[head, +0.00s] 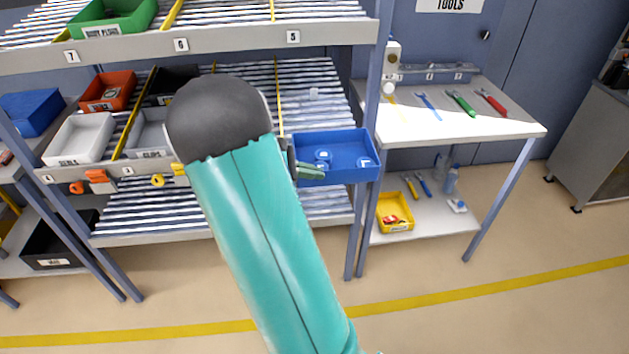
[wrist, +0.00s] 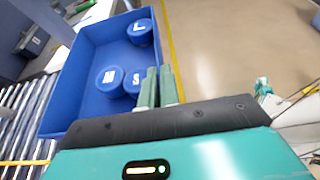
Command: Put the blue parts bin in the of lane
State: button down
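The blue parts bin (head: 345,143) is at the front right of the rack's middle shelf, by the right post, and covers part of the front rail. Several blue round-capped items lie in it, seen also in the wrist view bin (wrist: 85,70). My gripper (head: 308,171) is at the bin's near wall, its green fingers partly hidden by my arm. In the wrist view, my gripper's fingers (wrist: 158,86) are close together on either side of the bin's wall. The roller lane (head: 318,82) behind the bin, right of a yellow divider, shows bare rollers. I cannot tell whether the bin rests on the shelf.
Left on the middle shelf are a white bin (head: 80,138), red bin (head: 108,92), black bin (head: 172,82) and grey bin (head: 148,132). A green bin (head: 112,18) is above. The rack post (head: 366,120) and tool table (head: 450,125) stand right. The floor in front is clear.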

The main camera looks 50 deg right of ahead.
jog(key=w+d, duration=0.5)
jog(key=d, duration=0.1)
jog(key=w+d+r, duration=0.1)
jog(key=w+d, duration=0.4)
jog(key=w, duration=0.1)
jog(key=w+d, duration=0.6)
jog(key=shift+w+d+r, duration=0.1)
jog(key=shift+d+r, duration=0.05)
jog(key=shift+d, duration=0.2)
jog(key=shift+w+f, duration=0.1)
jog(key=shift+f, duration=1.25)
jog(key=c, duration=1.6)
grip_release()
jog(key=shift+o, duration=0.2)
jog(key=v, duration=1.3)
jog(key=shift+w+a+r, duration=0.2)
jog(key=shift+a, duration=0.05)
